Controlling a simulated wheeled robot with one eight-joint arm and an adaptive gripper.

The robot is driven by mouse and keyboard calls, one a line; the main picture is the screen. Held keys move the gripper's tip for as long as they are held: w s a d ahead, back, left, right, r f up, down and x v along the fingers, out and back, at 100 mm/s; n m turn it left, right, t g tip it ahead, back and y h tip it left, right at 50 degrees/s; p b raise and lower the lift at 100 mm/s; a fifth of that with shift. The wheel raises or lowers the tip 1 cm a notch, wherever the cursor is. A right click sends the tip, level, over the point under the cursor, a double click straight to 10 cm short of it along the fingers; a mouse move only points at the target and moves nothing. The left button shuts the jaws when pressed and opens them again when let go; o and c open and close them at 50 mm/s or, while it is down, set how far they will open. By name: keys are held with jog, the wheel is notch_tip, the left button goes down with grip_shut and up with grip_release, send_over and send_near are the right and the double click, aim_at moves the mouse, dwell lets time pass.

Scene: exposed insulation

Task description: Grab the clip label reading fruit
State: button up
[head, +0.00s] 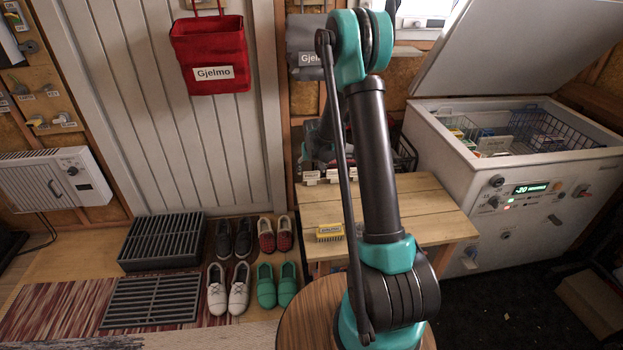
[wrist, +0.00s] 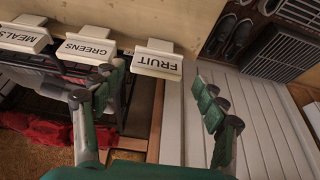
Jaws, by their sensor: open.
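The clip label reading FRUIT (wrist: 158,60) is a white tag, upside down in the wrist view, clipped at the edge of the wooden tabletop. In the head view it appears to be the leftmost of the small white clips (head: 311,178) at the table's back edge. My gripper (wrist: 160,78) is open and empty, its green fingers spread to either side of the FRUIT label, which lies between the tips in the picture. I cannot tell whether the fingers touch it. The GREENS clip (wrist: 86,49) is close beside the left finger.
The wooden table (head: 430,212) carries a yellow item (head: 329,232) at its front left. An open chest freezer (head: 520,170) stands to the right. The white panelled door (wrist: 265,120) is close to the right finger. Several shoes (head: 250,265) are on the floor.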

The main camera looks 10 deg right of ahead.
aim_at(312, 172)
jog(key=shift+w+x, duration=0.15)
jog(key=shift+x, duration=1.15)
jog(key=shift+w+x, duration=0.2)
jog(key=shift+x, duration=1.05)
jog(key=shift+d+r, duration=0.15)
jog(key=shift+c, duration=0.3)
jog(key=c, duration=0.6)
